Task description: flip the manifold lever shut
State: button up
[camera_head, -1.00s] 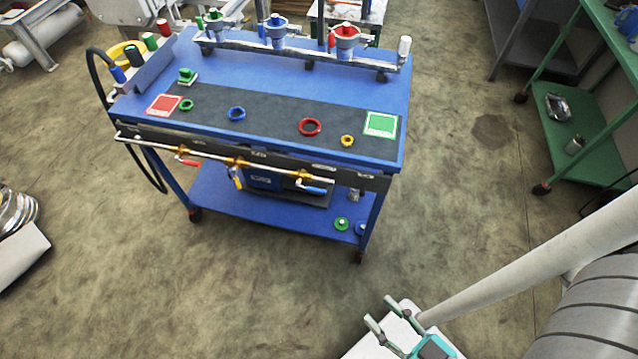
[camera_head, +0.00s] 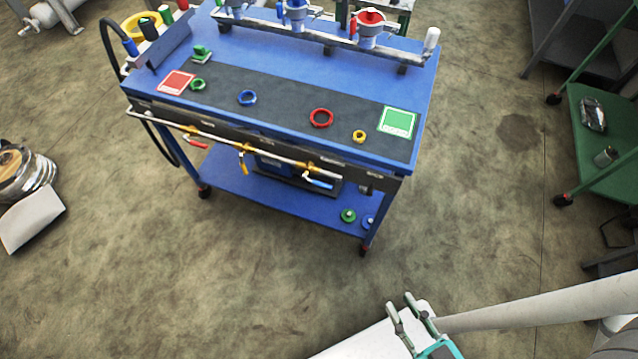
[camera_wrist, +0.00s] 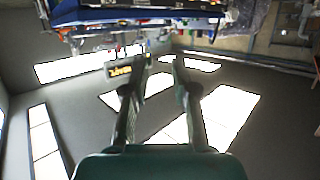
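The manifold (camera_head: 220,144) is a thin pipe with brass valves along the front edge of a blue cart. It has a red lever (camera_head: 196,143) on the left, a yellow lever (camera_head: 243,164) in the middle and a blue lever (camera_head: 318,183) on the right. The yellow lever hangs down across the pipe; the red and blue levers lie roughly along it. My gripper (camera_head: 401,302) is at the lower right, well apart from the cart. Its two fingers stand apart with nothing between them, as the wrist view also shows (camera_wrist: 153,72). The levers cannot be made out in the wrist view.
The blue cart (camera_head: 310,75) carries several coloured rings, a red card (camera_head: 176,82), a green card (camera_head: 397,122) and a rail of clamps. A green shelf unit (camera_head: 590,145) stands at the right. The concrete floor (camera_head: 230,260) before the cart is clear.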

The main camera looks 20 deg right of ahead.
jog(key=shift+w+f, duration=0.15)
jog(key=shift+w, duration=0.05)
grip_shut()
jog(key=w+d+f+n+g, duration=0.15)
jog(key=w+f, duration=0.25)
jog(key=w, duration=0.5)
jog(key=w+f+n+g, duration=0.1)
jog(key=w+f+g, duration=0.1)
jog(key=w+f, duration=0.5)
jog(key=w+d+r+n+g+y, duration=0.2)
jog(key=w+r+n, duration=0.1)
jog(key=w+r, duration=0.2)
jog(key=w+d+r+n+g+y, duration=0.1)
jog(key=w+d+r+n+y, duration=0.1)
jog(key=w, duration=0.5)
jog(key=shift+w+r+n+g+y, duration=0.35)
jog(key=shift+r+n+y, duration=0.25)
jog(key=shift+r+n, duration=0.95)
jog(key=shift+s+r+m, duration=0.1)
jog(key=shift+r+m, duration=0.15)
jog(key=shift+m, duration=0.05)
